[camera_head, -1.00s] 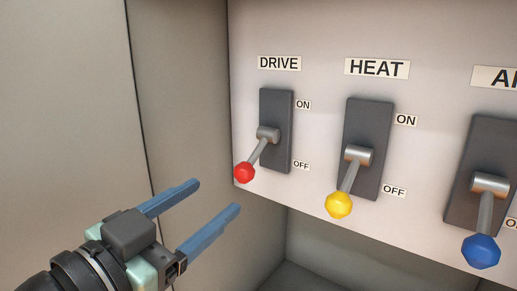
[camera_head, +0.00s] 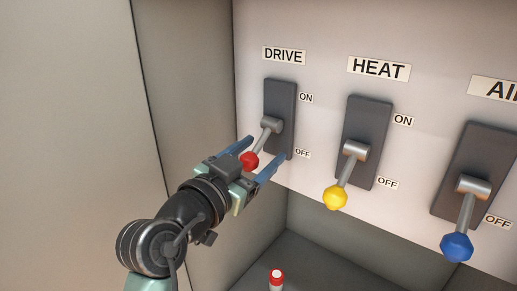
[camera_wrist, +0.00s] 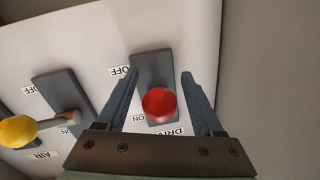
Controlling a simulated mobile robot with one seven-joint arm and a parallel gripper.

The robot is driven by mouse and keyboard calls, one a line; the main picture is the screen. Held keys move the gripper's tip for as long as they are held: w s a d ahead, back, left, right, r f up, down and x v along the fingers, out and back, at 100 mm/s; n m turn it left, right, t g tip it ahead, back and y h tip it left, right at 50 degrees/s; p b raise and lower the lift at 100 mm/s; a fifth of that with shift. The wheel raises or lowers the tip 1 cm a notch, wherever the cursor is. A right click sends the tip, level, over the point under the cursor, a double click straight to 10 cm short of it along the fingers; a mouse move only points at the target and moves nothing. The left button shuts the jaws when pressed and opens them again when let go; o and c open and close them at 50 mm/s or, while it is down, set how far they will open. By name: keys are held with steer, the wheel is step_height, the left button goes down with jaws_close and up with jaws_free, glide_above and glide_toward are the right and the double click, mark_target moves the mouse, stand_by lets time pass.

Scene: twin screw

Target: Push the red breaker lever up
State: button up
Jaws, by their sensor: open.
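The red breaker lever (camera_head: 250,160) sits under the DRIVE label on a dark plate, its shaft angled down toward OFF. Its red knob also shows in the wrist view (camera_wrist: 159,104), between the two fingers. My gripper (camera_head: 262,160) is open, with one blue finger on each side of the lever. I cannot tell whether either finger touches the knob or shaft. The dark plate (camera_head: 280,95) behind the lever is partly hidden by my gripper in the head view.
To the right are the HEAT lever with a yellow knob (camera_head: 335,197) and the lever with a blue knob (camera_head: 457,247), both pointing down. A grey side wall (camera_head: 185,90) stands left of the panel. A red-topped object (camera_head: 277,275) is on the floor below.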

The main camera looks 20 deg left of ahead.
jaws_close()
stand_by(1.4)
